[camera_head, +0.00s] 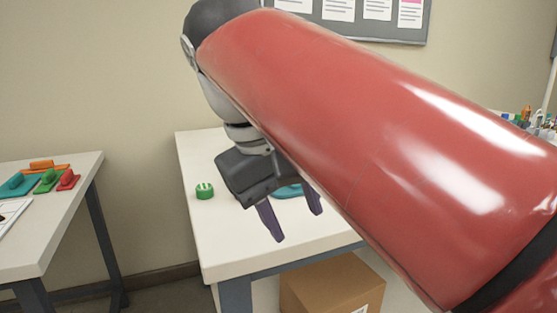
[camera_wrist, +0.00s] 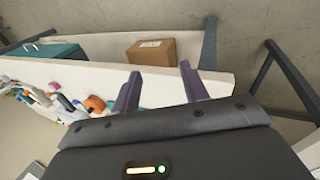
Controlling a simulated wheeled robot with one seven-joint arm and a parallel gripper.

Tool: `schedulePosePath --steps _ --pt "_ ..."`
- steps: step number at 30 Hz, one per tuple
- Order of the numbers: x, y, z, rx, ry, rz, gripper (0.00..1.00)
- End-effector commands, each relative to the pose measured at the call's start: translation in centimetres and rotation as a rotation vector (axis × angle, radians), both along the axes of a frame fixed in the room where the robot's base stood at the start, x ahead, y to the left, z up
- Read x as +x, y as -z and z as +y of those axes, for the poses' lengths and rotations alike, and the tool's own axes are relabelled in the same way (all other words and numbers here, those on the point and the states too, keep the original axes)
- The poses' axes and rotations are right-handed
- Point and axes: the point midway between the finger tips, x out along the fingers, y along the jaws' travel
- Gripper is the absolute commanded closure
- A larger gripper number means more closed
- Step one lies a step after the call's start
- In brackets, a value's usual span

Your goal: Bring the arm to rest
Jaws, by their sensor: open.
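My gripper (camera_head: 292,220) hangs over the white table in the camera_head view, with its two purple fingers spread and nothing between them. In the camera_wrist view the gripper (camera_wrist: 158,80) shows the same open fingers, apart and empty. My red arm crosses the camera_head view from the lower right to the upper middle and hides much of the white table (camera_head: 225,245). The fingers appear above the tabletop; I cannot tell how high.
A green round item (camera_head: 204,191) and a partly hidden teal item (camera_head: 288,191) are on the white table. A cardboard box (camera_head: 330,285) is below it. A left table (camera_head: 60,215) holds several coloured pieces. A notice board (camera_head: 385,18) hangs behind.

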Motion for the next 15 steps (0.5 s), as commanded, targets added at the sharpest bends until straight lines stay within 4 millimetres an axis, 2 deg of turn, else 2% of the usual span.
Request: schedulePosePath --steps 8,11,15 --pt "0.0 3.1 -2.2 0.043 0.042 -0.047 0.56" --pt "-0.1 5.0 -3.5 0.071 0.067 -0.07 0.56" --pt "-0.5 8.6 -5.9 0.133 0.122 -0.114 0.56"
